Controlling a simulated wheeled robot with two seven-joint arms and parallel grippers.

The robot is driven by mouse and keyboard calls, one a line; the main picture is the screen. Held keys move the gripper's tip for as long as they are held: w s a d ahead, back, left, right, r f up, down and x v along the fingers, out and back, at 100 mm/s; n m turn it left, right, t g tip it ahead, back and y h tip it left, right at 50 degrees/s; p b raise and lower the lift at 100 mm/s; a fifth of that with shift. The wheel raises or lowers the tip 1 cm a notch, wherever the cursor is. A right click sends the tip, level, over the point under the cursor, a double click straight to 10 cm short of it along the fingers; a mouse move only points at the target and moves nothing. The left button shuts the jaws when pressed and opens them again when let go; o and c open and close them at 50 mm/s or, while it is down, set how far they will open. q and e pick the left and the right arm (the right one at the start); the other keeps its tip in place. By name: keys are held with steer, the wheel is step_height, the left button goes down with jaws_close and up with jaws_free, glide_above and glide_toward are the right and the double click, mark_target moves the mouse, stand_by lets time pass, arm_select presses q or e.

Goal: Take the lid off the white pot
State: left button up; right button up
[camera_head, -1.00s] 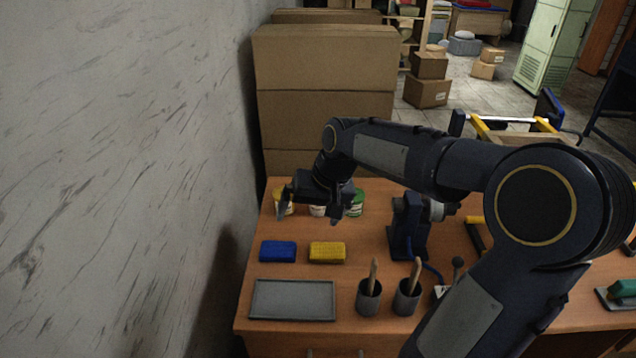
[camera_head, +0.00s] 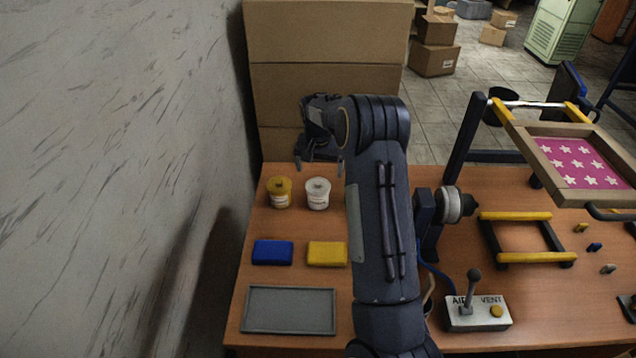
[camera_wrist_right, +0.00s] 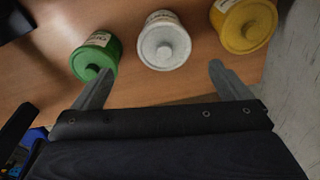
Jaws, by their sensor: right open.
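The white pot (camera_head: 317,194) stands upright on the wooden table with its knobbed lid on. It also shows in the right wrist view (camera_wrist_right: 163,42), between a yellow pot and a green pot. My right gripper (camera_head: 319,165) is open and empty, above and behind the white pot in the head view. In the right wrist view its two fingers (camera_wrist_right: 160,82) are spread wide, with the white pot's lid beyond the gap between them, apart from both. My left gripper is not in view.
The yellow pot (camera_head: 279,192) stands left of the white one; the green pot (camera_wrist_right: 95,56) is hidden by my arm in the head view. Blue (camera_head: 272,252) and yellow (camera_head: 327,253) blocks and a grey tray (camera_head: 290,333) lie in front. Cardboard boxes (camera_head: 325,95) stand behind the table.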

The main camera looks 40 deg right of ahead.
mark_target(318, 182)
steer(key=f+b, duration=0.1)
steer(key=f, duration=0.3)
steer(key=w+f+b, duration=0.1)
steer(key=f, duration=0.1)
steer(key=shift+d+b, duration=0.1)
steer(key=shift+b, duration=0.25)
steer(key=shift+r, duration=0.1)
steer(key=shift+c, duration=1)
steer(key=c, duration=0.8)
